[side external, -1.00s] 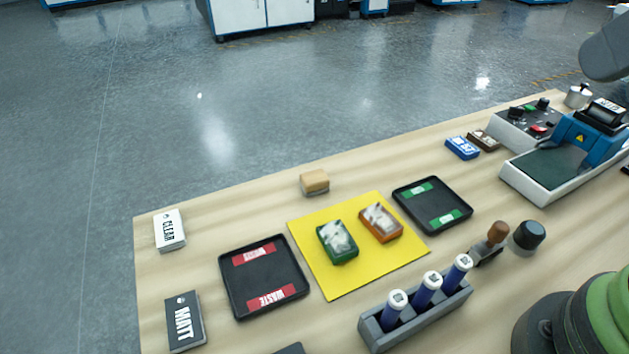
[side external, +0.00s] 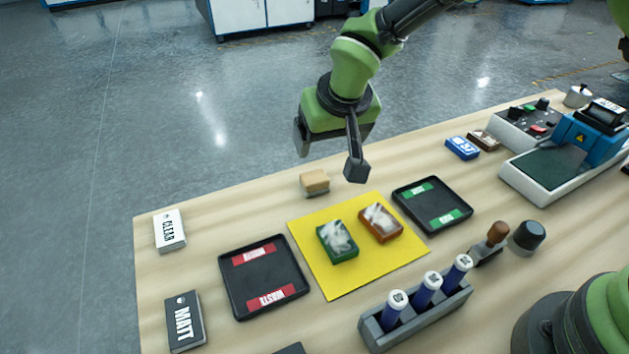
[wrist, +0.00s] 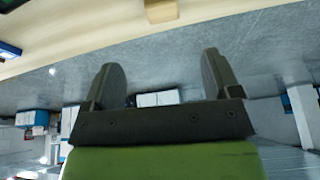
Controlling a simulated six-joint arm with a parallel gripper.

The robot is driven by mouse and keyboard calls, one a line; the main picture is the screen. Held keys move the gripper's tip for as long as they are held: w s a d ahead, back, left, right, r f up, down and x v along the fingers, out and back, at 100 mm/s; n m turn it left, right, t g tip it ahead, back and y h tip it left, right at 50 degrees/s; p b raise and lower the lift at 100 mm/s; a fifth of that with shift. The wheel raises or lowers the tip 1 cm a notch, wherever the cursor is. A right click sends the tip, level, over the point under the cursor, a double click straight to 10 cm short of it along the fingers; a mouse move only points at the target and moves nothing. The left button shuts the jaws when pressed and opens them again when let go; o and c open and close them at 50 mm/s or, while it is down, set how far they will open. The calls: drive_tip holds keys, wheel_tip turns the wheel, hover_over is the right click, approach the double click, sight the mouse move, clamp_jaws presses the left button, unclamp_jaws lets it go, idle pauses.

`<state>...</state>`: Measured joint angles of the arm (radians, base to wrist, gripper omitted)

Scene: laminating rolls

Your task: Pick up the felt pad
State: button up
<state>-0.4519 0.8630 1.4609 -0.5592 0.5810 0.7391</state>
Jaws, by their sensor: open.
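The felt pad looks to be the small tan block (side external: 314,182) near the table's far edge in the side external view, just behind the yellow mat. A tan block, apparently the same one, shows at the top edge of the wrist view (wrist: 160,10), partly cut off. My gripper (side external: 329,160) hangs above the far edge of the table, over the pad's area and apart from it. Its two fingers are spread wide with nothing between them, as the wrist view also shows (wrist: 160,78).
The yellow mat (side external: 344,281) holds a green pack (side external: 337,241) and an orange pack (side external: 381,222). A red-labelled black tray (side external: 263,277) and a green-labelled one (side external: 433,204) flank it. A rack of blue rolls (side external: 416,315) stands in front.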

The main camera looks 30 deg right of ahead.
hover_over(317, 180)
drive_tip(key=s, duration=0.2)
drive_tip(key=f, duration=0.4)
drive_tip(key=a+f, duration=0.1)
drive_tip(key=f, duration=0.1)
drive_tip(key=shift+s+f, duration=0.1)
drive_tip(key=shift+d+x, duration=0.2)
drive_tip(key=shift+x, duration=1.35)
drive_tip(key=shift+d+x, duration=0.2)
drive_tip(key=shift+x, duration=1.35)
drive_tip(key=shift+s, duration=0.1)
drive_tip(key=c, duration=1)
